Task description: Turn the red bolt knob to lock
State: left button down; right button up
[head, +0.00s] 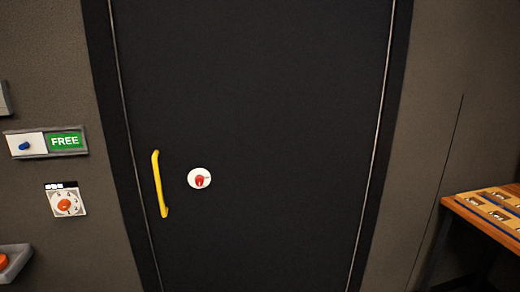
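The red bolt knob (200,181) sits on a round white plate (193,173) on the dark door (270,90). It is small in the head view, and its exact turn position is hard to tell. A yellow vertical handle (158,185) is on the door just left of the knob. Neither of my grippers shows in the head view.
On the wall left of the door are a sign (66,141) reading FREE with a blue knob (25,146), and a dial plate (78,210) with an orange-red knob (64,205). A wooden table (468,216) with a tray stands at right.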

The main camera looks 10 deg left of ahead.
aim_at(199, 180)
jog(key=u, duration=0.75)
